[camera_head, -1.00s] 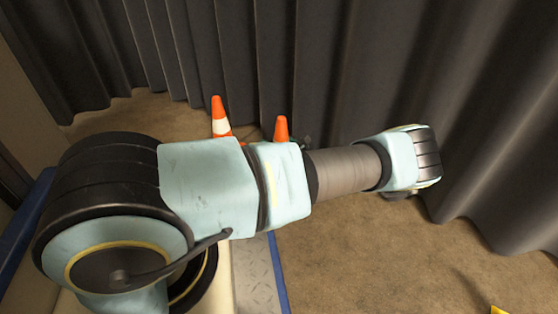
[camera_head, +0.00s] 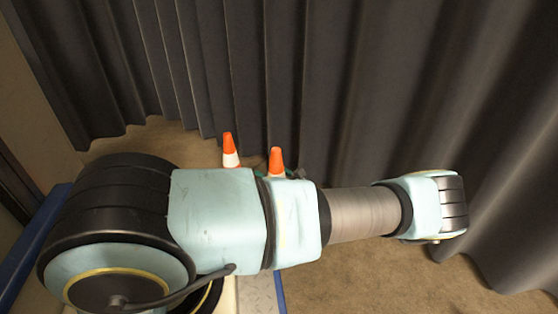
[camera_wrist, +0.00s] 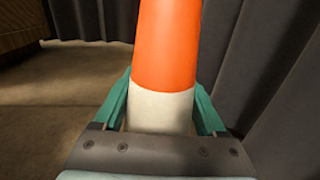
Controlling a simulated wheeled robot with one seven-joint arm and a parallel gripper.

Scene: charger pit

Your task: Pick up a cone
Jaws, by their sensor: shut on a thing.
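An orange and white cone (camera_wrist: 163,55) fills the middle of the wrist view. My gripper (camera_wrist: 160,108) is shut on it, with a teal finger on each side of its white band. The cone's base is hidden below the dark gripper body. In the head view, two cone tops show above my arm: a left cone (camera_head: 230,150) and a right cone (camera_head: 276,160). A bit of teal shows beside the right cone, so that one appears to be the held cone. My arm hides the lower parts of both.
Dark grey curtains (camera_head: 330,80) hang behind the cones and along the right, close to the arm and the held cone. Brown carpet (camera_head: 390,280) is clear in front of the arm. It is also open at left in the wrist view (camera_wrist: 50,110).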

